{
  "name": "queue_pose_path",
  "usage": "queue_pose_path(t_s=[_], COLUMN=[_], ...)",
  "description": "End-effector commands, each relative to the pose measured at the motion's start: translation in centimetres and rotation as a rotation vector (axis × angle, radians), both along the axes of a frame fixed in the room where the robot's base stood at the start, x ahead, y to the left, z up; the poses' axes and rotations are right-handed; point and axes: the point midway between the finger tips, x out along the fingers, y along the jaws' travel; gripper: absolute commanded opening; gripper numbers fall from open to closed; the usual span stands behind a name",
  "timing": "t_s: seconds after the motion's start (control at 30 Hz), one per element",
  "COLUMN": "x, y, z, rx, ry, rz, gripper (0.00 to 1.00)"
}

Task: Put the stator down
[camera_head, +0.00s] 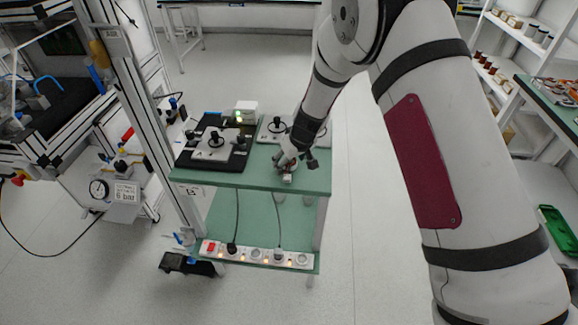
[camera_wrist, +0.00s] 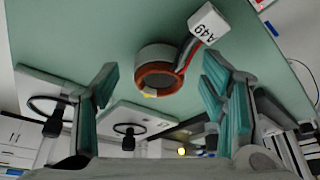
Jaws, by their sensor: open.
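The stator is a short grey-white ring with copper windings (camera_wrist: 158,70). A white connector block marked A49 (camera_wrist: 208,24) hangs on its coloured wires. In the wrist view it appears to rest on the green table top (camera_wrist: 100,30). In the head view my gripper mostly hides the stator, and the white connector (camera_head: 287,178) shows near the table's front edge. My gripper (camera_head: 294,162) is low over the table. Its teal fingers are spread apart in the wrist view (camera_wrist: 158,82), one on each side of the stator, with visible gaps.
A white test fixture marked A (camera_head: 212,148) stands on a black base at the left of the table. A second fixture (camera_head: 274,128) stands behind my gripper. A power strip (camera_head: 256,254) lies on the lower shelf.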

Motion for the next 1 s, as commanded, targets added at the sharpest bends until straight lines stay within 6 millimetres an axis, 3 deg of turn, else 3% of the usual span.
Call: queue_pose_path(t_s=[0.27,0.5,0.6,1.0], x=[0.1,0.1,0.1,0.2], y=[0.1,0.1,0.1,0.2], z=[-0.3,-0.3,-0.3,0.7], rx=[0.001,0.001,0.001,0.002], ry=[0.001,0.001,0.001,-0.002], rz=[0.000,0.000,0.000,0.002], gripper=[0.65,0.13,0.02,0.02])
